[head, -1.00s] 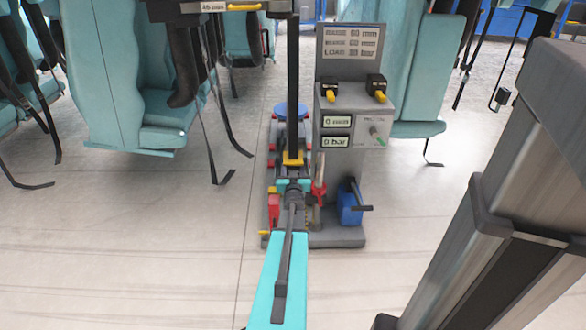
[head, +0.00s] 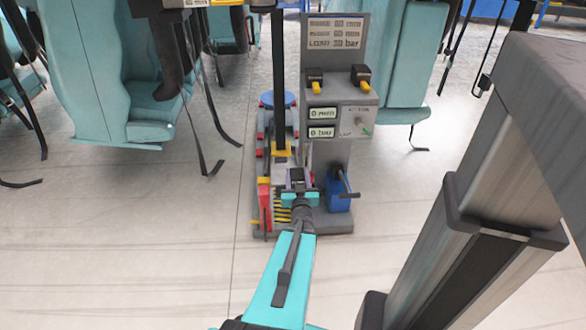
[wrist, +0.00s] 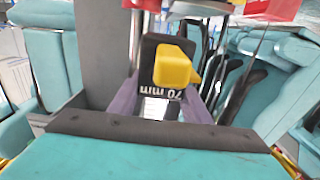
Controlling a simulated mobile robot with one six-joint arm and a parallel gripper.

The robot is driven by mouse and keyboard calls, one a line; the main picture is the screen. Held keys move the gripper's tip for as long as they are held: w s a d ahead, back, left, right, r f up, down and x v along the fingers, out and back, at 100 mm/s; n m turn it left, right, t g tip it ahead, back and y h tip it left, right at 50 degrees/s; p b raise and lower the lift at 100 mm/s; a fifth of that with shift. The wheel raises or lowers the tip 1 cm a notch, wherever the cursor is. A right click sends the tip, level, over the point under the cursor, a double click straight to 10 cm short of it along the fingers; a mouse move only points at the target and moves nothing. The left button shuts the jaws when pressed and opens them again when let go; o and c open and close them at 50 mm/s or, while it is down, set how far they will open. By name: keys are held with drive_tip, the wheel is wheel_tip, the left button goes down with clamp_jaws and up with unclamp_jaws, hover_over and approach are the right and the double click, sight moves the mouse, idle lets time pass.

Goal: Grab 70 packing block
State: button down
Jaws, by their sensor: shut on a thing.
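The 70 packing block (wrist: 150,60) is a dark block with a yellow knob and a white "70 mm" label, which reads upside down in the wrist view. My gripper (wrist: 162,108) has its two grey-purple fingers on either side of the block and is shut on it. In the head view my gripper (head: 298,188) is low in front of the grey test stand (head: 343,165). There the block is small and mostly hidden by the gripper, and I cannot tell whether it touches the stand.
Two dark pieces with yellow ends (head: 316,82) sit on the stand's panel. A red piece (head: 265,205) and yellow bars are left of my gripper, and a blue pump-like unit (head: 339,195) is right. Teal coaster seats (head: 110,80) hang behind with dangling straps. The near floor is clear.

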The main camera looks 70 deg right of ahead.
drive_tip(key=shift+s+a+r, duration=0.15)
drive_tip(key=shift+s+a, duration=0.25)
drive_tip(key=shift+a, duration=0.1)
drive_tip(key=shift+w, duration=0.1)
idle(0.3)
